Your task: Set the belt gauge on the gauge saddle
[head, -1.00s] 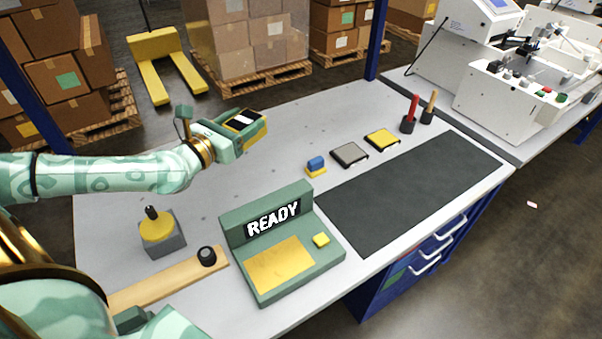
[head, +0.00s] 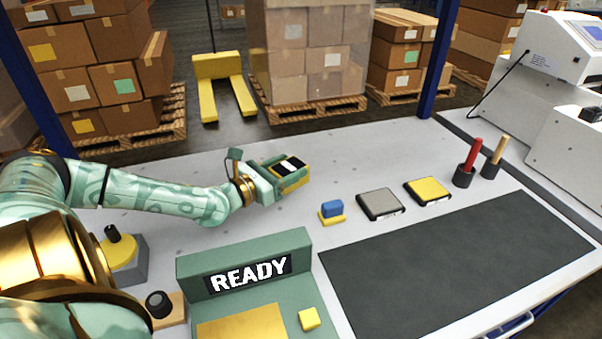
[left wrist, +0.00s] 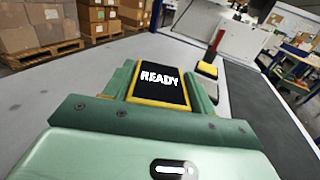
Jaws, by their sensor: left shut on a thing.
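The belt gauge (head: 291,177) appears to be the yellow-cased box with a dark screen in my left gripper (head: 272,180). In the left wrist view the gauge (left wrist: 158,84) reads READY and sits between the green jaws, which are shut on it. The gripper holds it over the table's left-middle part, behind the green console. I cannot tell for sure which thing is the gauge saddle. A small blue block on a yellow base (head: 332,212) stands just right of the gripper. My right gripper is not in view.
The green READY console (head: 245,263) stands in front. A grey pad (head: 380,203), a yellow pad (head: 428,190) and two upright handles in black holders (head: 464,175) stand to the right. A dark mat (head: 450,262) lies bare. A yellow-topped grey block (head: 122,258) is at left.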

